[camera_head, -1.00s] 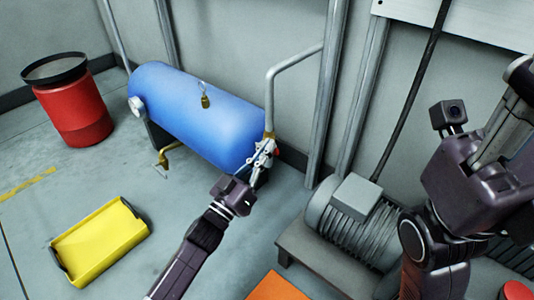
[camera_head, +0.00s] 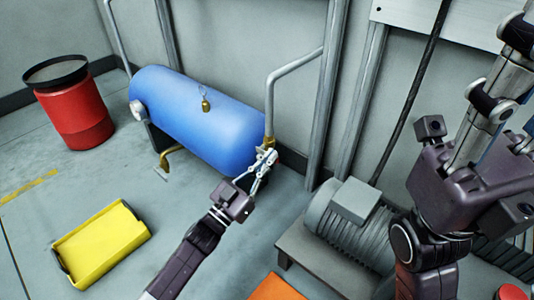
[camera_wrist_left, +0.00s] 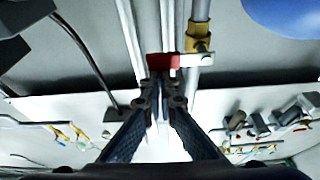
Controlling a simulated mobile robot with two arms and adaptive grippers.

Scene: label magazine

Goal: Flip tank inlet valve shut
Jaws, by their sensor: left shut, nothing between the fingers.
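The blue tank (camera_head: 190,110) lies against the wall in the head view. A grey pipe (camera_head: 270,90) runs down to a brass fitting (camera_head: 269,141) at its right end. In the left wrist view the brass valve (camera_wrist_left: 199,38) sits on the pipe. Its lever (camera_wrist_left: 190,60) lies crosswise to the pipe, with a red grip (camera_wrist_left: 162,62) at the left. My left gripper (camera_head: 265,158) is shut and empty; its fingertips (camera_wrist_left: 162,80) are just below the red grip, contact unclear. In the head view it hides the lever. My right gripper (camera_head: 500,95) is partly cut off.
A motor (camera_head: 350,225) stands on a low base to the right of the left arm. A yellow bin (camera_head: 100,240) and a red drum (camera_head: 75,115) are at the left. Floor between bin and motor is partly clear.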

